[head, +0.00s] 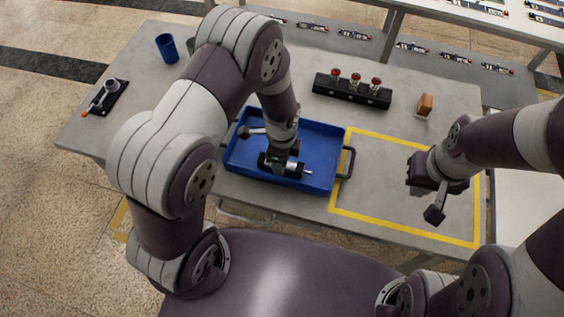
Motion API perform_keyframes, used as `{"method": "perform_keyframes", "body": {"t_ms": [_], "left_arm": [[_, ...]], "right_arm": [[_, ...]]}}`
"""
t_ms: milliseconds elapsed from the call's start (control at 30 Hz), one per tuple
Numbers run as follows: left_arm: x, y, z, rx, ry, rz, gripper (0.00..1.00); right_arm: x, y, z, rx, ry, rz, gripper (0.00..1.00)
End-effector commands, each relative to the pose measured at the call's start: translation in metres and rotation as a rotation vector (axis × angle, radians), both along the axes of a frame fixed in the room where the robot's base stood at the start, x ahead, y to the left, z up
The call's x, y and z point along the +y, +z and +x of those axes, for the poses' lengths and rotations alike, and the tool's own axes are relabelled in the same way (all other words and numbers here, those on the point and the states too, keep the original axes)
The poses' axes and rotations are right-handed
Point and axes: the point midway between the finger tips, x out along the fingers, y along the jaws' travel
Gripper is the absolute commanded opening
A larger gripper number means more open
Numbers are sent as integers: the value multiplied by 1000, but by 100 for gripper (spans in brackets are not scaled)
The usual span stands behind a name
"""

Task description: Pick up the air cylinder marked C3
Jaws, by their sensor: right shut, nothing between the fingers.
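A dark air cylinder with a light band and a thin silver rod (297,169) lies in the blue tray (236,162) on the table. No C3 mark can be read on it at this size. My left gripper (281,157) points down into the tray, right at this cylinder. The gripper's own body hides its fingertips, so I cannot tell if it is open or shut on the cylinder. My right gripper (428,186) is shut and empty above the yellow-taped area of the table, right of the tray.
A black block with several red knobs (352,90) stands behind the tray, with an orange-brown block (425,105) right of it. A blue cup (167,48) and a black clamp-like fixture (106,96) are at left. Small cylinder-like parts (412,48) line the back shelf. The taped area (375,190) is clear.

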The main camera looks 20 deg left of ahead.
Motion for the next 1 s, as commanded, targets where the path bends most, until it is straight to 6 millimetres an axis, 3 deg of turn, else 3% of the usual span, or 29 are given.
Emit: {"method": "perform_keyframes", "body": {"t_ms": [133,333,367,500,800,1000], "left_arm": [[-1,-17,1,-1,0,-1,49],[-1,-19,1,-2,0,-1,49],[-1,-19,1,-2,1,-1,42],[-1,-19,1,-3,1,-1,0],[-1,-15,2,-4,1,-1,0],[-1,9,2,-6,1,-1,0]], "right_arm": [[0,2,0,0,0,0,0],[0,1,0,0,0,0,0],[0,1,0,0,0,0,0],[0,1,0,0,0,0,0],[0,1,0,0,0,0,0],[0,-2,0,0,0,0,0]]}}
